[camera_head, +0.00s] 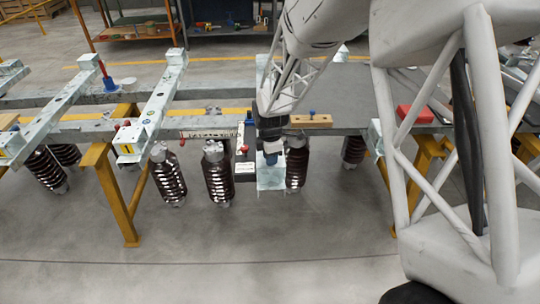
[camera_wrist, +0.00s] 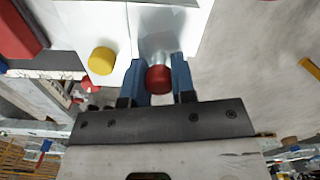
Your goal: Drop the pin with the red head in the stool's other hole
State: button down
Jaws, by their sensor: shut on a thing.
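In the wrist view, my gripper (camera_wrist: 157,82) has its two blue fingers closed on either side of the pin with the red head (camera_wrist: 159,79). The pin's pale metal shank points away from my gripper, towards the light metal of the stool (camera_wrist: 90,18). I cannot tell whether its tip is in a hole. A yellow round head (camera_wrist: 101,60) sits at the stool's edge, left of the red one. In the head view, my gripper (camera_head: 271,156) is in front of the bench, at the pale metal stool (camera_head: 270,183). The held pin is hard to make out there.
Dark ribbed insulators (camera_head: 218,178) hang under the bench frame on both sides of my gripper. A wooden block (camera_head: 311,121) and a red box (camera_head: 415,113) lie on the bench to the right. The floor in front is clear.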

jog(key=shift+f, duration=0.25)
jog(key=c, duration=0.9)
grip_release()
jog(key=shift+o, duration=0.2)
jog(key=shift+r, duration=0.1)
jog(key=shift+r, duration=3.8)
